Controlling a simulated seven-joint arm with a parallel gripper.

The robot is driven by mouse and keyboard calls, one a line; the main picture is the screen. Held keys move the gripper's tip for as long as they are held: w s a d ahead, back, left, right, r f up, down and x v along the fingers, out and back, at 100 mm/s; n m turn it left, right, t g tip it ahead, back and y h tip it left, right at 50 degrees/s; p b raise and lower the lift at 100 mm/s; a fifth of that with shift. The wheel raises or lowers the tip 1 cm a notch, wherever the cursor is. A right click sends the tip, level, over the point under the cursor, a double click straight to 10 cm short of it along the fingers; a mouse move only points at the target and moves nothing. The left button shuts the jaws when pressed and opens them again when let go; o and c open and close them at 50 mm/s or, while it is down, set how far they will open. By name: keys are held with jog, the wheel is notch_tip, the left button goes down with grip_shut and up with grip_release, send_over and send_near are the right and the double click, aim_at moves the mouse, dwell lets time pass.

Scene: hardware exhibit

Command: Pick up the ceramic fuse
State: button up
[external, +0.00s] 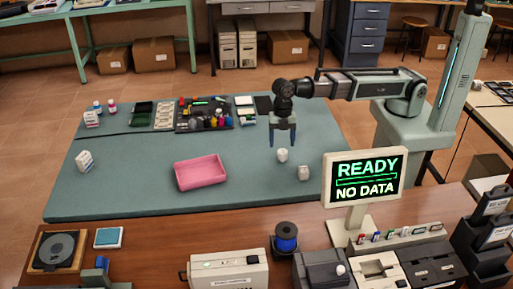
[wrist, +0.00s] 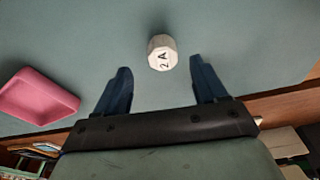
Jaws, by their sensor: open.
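A small white faceted piece marked "2 A", which looks like the ceramic fuse (wrist: 162,53), shows in the wrist view between and just beyond my fingertips. In the external view two small white pieces lie on the teal mat: one (external: 282,155) just below my gripper, and another (external: 304,173) nearer the camera to the right. The nearer-to-gripper piece appears to be the one in the wrist view. My gripper (external: 283,144) is open and empty, pointing down above the mat; its blue fingers also show in the wrist view (wrist: 160,75). Nothing is between the fingers' pads.
A pink tray (external: 200,185) sits on the mat left of the white pieces. A dark tray of coloured items (external: 205,125) stands at the back. A sign (external: 364,178) stands at front right.

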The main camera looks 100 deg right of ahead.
aim_at(283, 151)
jog(key=shift+s+a+f, duration=0.1)
jog(key=shift+a+f, duration=0.05)
jog(key=shift+f, duration=0.75)
jog(key=shift+a+f, duration=0.2)
jog(key=shift+f, duration=0.65)
jog(key=shift+s+a+f, duration=0.1)
jog(key=shift+a+f, duration=0.05)
jog(key=shift+f, duration=0.75)
jog(key=c, duration=1.1)
jog(key=shift+r, duration=0.1)
